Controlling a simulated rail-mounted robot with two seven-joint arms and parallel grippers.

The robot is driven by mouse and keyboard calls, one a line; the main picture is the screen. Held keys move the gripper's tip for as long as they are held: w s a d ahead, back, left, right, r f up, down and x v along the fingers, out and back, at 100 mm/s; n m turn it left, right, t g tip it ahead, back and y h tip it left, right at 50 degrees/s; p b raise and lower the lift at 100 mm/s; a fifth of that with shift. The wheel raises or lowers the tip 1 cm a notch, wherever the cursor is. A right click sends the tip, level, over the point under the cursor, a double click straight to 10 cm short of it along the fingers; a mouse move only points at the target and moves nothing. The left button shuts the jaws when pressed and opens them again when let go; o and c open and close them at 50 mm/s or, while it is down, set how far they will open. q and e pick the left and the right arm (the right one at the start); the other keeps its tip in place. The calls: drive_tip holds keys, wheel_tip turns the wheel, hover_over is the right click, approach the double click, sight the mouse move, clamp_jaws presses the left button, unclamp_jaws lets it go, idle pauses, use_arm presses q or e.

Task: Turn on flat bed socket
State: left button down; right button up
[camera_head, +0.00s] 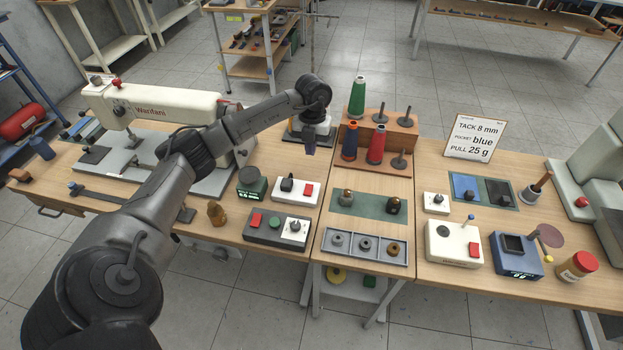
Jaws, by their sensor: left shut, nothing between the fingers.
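The white flat bed sewing machine (165,108) stands on the left of the table. A white socket box (296,191) with a black plug and a red rocker switch (309,190) lies to its right; it looks like the flat bed socket, but I cannot read a label on it. Whether its switch is on cannot be told. My left gripper (311,149) points down behind the box, above the table and left of the spool stand. It is shut and empty, apart from the socket. My right gripper is not in view.
The wooden spool stand (378,142) with tall cones is close to my left gripper. A sign (473,138) stands at right.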

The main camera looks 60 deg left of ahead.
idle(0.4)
use_arm(q)
drive_tip(key=b, duration=0.2)
approach(311, 186)
drive_tip(key=f, duration=0.3)
drive_tip(key=s+d+f, duration=0.1)
drive_tip(key=f, duration=0.1)
drive_tip(key=shift+d+f, duration=0.1)
drive_tip(key=shift+f, duration=0.1)
drive_tip(key=shift+w+a+f+b, duration=0.1)
drive_tip(key=shift+f+b, duration=0.1)
drive_tip(key=shift+f, duration=0.2)
drive_tip(key=shift+w+a+f+b, duration=0.1)
drive_tip(key=shift+a+f+b, duration=0.1)
drive_tip(key=shift+f, duration=0.2)
